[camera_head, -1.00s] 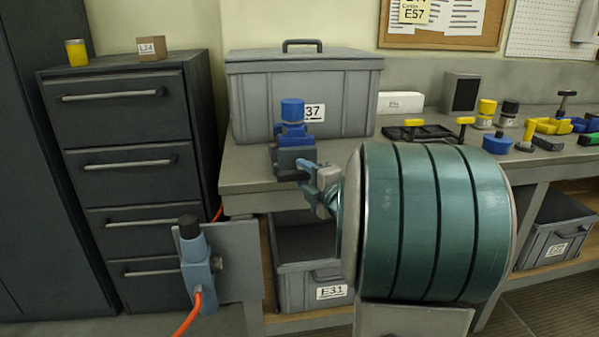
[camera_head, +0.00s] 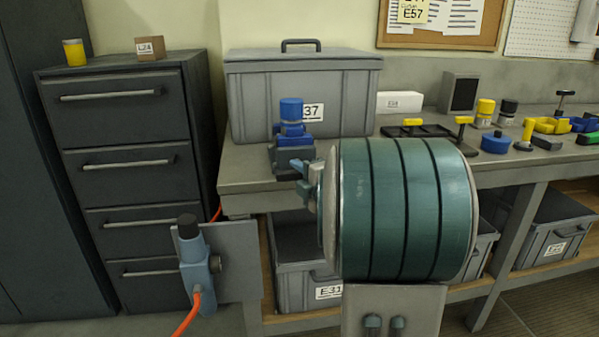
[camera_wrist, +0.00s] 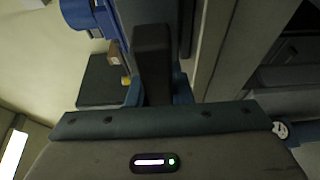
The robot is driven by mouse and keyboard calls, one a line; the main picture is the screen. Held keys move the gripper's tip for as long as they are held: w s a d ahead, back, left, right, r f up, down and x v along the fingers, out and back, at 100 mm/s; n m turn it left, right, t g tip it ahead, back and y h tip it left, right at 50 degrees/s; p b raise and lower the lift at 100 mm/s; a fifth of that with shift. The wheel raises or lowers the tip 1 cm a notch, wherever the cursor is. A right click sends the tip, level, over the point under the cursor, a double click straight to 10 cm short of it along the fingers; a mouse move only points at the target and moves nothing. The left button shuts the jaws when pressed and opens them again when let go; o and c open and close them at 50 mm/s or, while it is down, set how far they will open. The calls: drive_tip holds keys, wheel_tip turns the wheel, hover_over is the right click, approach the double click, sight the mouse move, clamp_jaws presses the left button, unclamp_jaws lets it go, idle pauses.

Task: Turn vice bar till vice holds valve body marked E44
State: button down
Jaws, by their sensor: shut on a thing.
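The vice (camera_head: 284,158) stands at the bench's left front edge, in front of the large grey crate. A blue valve body (camera_head: 291,112) with a round cap sits upright at its top; no E44 mark is readable on it. It also shows as a blue round shape in the wrist view (camera_wrist: 76,12). My gripper (camera_head: 302,172) is at the vice's front right, partly hidden by my own teal arm. In the wrist view, the dark vice bar (camera_wrist: 152,60) lies between my blue fingers (camera_wrist: 158,92), which are shut on it. Whether the jaws touch the body cannot be told.
A lidded grey crate (camera_head: 300,95) stands close behind the vice. Several small parts (camera_head: 500,130) lie along the bench to the right. A blue post with an orange hose (camera_head: 196,265) stands at lower left, before the drawer cabinet (camera_head: 125,170).

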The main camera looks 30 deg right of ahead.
drive_tip(key=shift+m+b, duration=0.3)
drive_tip(key=shift+b, duration=0.25)
drive_tip(key=m+t+b, duration=0.1)
drive_tip(key=m+b, duration=0.1)
drive_tip(key=b, duration=0.2)
drive_tip(key=shift+d+f+m+b, duration=0.1)
drive_tip(key=shift+m+b, duration=0.25)
drive_tip(key=shift+m, duration=0.05)
drive_tip(key=m+t+h+b, duration=0.1)
drive_tip(key=m+b, duration=0.3)
drive_tip(key=shift+t+b, duration=0.4)
drive_tip(key=m+h+b, duration=0.1)
drive_tip(key=m+b, duration=0.1)
drive_tip(key=m+h+b, duration=0.1)
drive_tip(key=m+b, duration=0.1)
drive_tip(key=m, duration=0.1)
drive_tip(key=m+t+h+b, duration=0.1)
drive_tip(key=m+b, duration=0.2)
drive_tip(key=shift+d+r+h, duration=0.15)
drive_tip(key=shift+r+h, duration=0.1)
drive_tip(key=shift+h, duration=0.05)
drive_tip(key=shift+s+d+r+m+h+b, duration=0.15)
drive_tip(key=shift+m+h+b, duration=0.4)
drive_tip(key=shift+m, duration=0.5)
drive_tip(key=shift+w+a+r+m+h+b, duration=0.1)
drive_tip(key=shift+m+h+b, duration=0.25)
drive_tip(key=shift+m+b, duration=0.55)
drive_tip(key=shift+m, duration=0.35)
